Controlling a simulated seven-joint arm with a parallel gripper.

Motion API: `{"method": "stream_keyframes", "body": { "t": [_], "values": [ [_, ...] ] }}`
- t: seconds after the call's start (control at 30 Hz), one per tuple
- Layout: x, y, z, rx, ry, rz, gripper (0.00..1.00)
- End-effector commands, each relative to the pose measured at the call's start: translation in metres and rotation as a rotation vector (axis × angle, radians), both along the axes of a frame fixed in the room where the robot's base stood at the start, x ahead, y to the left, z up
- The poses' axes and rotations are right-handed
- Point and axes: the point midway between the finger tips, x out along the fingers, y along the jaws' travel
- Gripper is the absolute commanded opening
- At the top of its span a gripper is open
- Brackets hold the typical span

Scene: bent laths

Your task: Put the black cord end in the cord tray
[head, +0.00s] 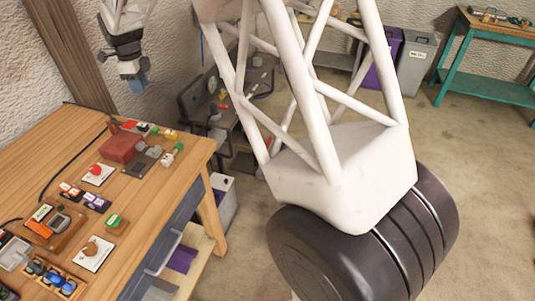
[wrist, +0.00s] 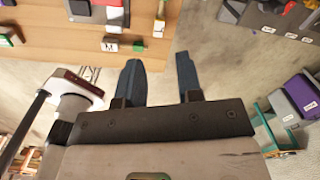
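A thin black cord (head: 62,170) runs along the left part of the wooden table in the head view. I cannot make out its end clearly. No tray can be surely told as the cord tray; a small wooden tray (head: 38,284) with several blue and dark pieces sits at the table's near left. My gripper (head: 138,86) hangs high at the upper left, apart from everything on the table. In the wrist view, its two dark blue fingers (wrist: 160,68) stand apart with nothing between them, over the table's edge and the floor.
The wooden table (head: 185,158) carries a red block (head: 121,147), a white plate with a red button (head: 96,174), and several small coloured blocks. A teal bench (head: 485,88) and grey bin (head: 415,65) stand far off. The floor (head: 480,180) at right is clear.

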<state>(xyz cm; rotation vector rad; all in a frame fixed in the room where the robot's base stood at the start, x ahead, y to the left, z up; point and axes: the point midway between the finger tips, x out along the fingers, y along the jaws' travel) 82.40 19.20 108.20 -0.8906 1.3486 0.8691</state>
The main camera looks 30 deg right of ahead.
Motion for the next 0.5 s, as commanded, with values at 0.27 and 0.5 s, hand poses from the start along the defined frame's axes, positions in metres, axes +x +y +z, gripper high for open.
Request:
{"method": "stream_keyframes", "body": {
  "t": [0.27, 0.5],
  "values": [
    [-0.068, -0.044, 0.045, -0.011, -0.033, 0.283, 0.33],
    [-0.129, -0.078, 0.074, -0.029, -0.060, 0.529, 0.33]
  ]
}}
